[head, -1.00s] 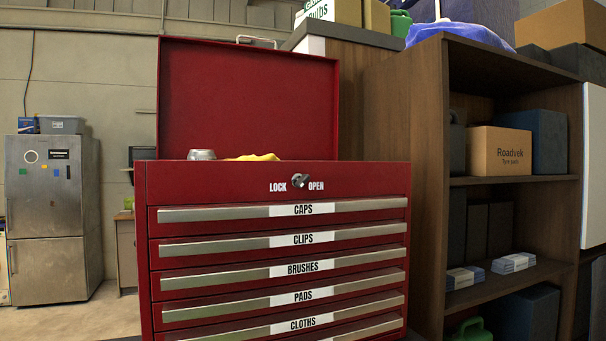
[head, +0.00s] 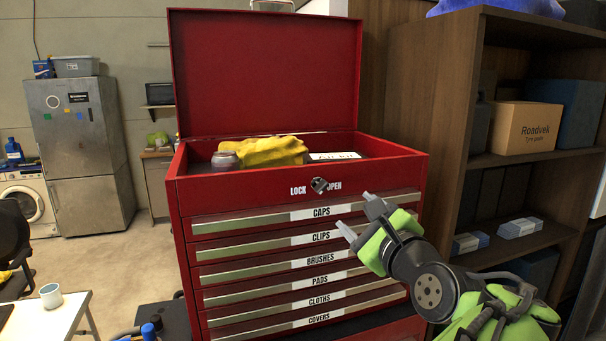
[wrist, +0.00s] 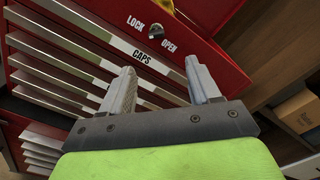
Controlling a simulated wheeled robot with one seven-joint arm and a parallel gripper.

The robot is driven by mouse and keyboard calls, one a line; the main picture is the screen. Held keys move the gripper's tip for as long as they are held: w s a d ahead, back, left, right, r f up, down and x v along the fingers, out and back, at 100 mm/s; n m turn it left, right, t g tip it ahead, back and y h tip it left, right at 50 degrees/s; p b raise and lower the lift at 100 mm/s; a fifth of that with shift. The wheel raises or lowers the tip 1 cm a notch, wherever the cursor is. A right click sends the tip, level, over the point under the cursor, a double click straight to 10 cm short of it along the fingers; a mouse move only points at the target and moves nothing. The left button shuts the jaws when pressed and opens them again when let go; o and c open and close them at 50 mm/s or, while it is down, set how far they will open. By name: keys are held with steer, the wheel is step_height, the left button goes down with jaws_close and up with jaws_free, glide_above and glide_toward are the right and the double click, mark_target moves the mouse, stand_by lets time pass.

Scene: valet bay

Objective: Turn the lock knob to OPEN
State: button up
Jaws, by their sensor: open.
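The lock knob (head: 319,185) is a small dark knob on the top front panel of the red tool chest (head: 235,188). It sits between the white words LOCK and OPEN, and in the head view it covers part of OPEN. Which word it points at is too small to tell. It also shows in the wrist view (wrist: 156,31), beyond my fingertips. My gripper (head: 356,212) is in front of the chest, below and to the right of the knob. Its grey fingers are apart with nothing between them, and it does not touch the knob.
The chest's lid (head: 265,75) stands open; a yellow cloth (head: 273,152) and a jar (head: 226,160) are in the top tray. Drawer handles such as CAPS (head: 250,222) stick out below the knob. A wooden shelf (head: 425,120) stands close on the right.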

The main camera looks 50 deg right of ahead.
mark_target(324, 189)
steer(key=p+x, duration=0.1)
steer(key=x, duration=0.7)
steer(key=p+x, duration=0.1)
steer(key=x, duration=0.6)
steer(key=shift+w+f, duration=0.2)
steer(key=shift+w, duration=0.25)
steer(key=c, duration=1)
steer(key=shift+c, duration=0.2)
